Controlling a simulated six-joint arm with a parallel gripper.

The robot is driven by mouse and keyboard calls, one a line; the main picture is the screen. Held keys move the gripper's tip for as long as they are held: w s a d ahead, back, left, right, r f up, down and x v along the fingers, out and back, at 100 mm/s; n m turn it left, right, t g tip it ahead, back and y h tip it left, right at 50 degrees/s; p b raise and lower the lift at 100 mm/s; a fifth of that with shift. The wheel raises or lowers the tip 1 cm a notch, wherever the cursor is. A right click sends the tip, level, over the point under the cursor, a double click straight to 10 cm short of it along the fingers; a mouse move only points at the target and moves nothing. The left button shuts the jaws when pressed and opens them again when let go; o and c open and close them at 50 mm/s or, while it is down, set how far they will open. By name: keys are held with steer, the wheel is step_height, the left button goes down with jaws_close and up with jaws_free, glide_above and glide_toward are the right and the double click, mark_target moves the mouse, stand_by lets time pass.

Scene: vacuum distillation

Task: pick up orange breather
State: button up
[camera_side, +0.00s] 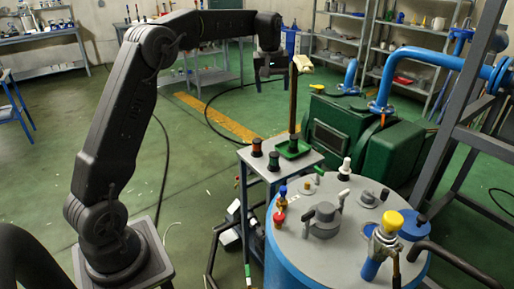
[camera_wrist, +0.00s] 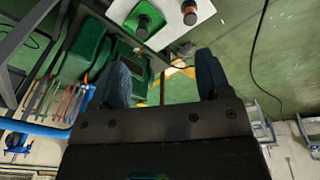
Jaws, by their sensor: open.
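I cannot single out the orange breather with certainty. In the wrist view, a dark piece with an orange-brown band (camera_wrist: 190,14) shows at the top edge. My gripper (camera_side: 270,72) hangs in the air behind and above this table, small and dark in the side view. In the wrist view its two fingers (camera_wrist: 167,88) are wide apart with nothing between them.
A tall dark rod (camera_side: 293,100) rises from a green base (camera_side: 293,149) on the table. A blue tank (camera_side: 325,225) with several fittings on its lid stands in front. A green machine (camera_side: 345,130) and blue pipes (camera_side: 420,55) are to the right. Open floor lies left of the table.

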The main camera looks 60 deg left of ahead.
steer(key=w+a+f+n, duration=0.2)
steer(key=w+a+f, duration=0.1)
steer(key=a+f, duration=0.3)
steer(key=n+g, duration=0.2)
steer(key=n, duration=0.1)
glide_toward(257, 140)
steer(key=shift+h, duration=0.3)
steer(key=f, duration=1)
steer(key=shift+s+a+f, duration=0.15)
steer(key=shift+s+f, duration=0.05)
steer(key=shift+c, duration=0.3)
steer(key=c, duration=1)
steer(key=shift+r, duration=0.2)
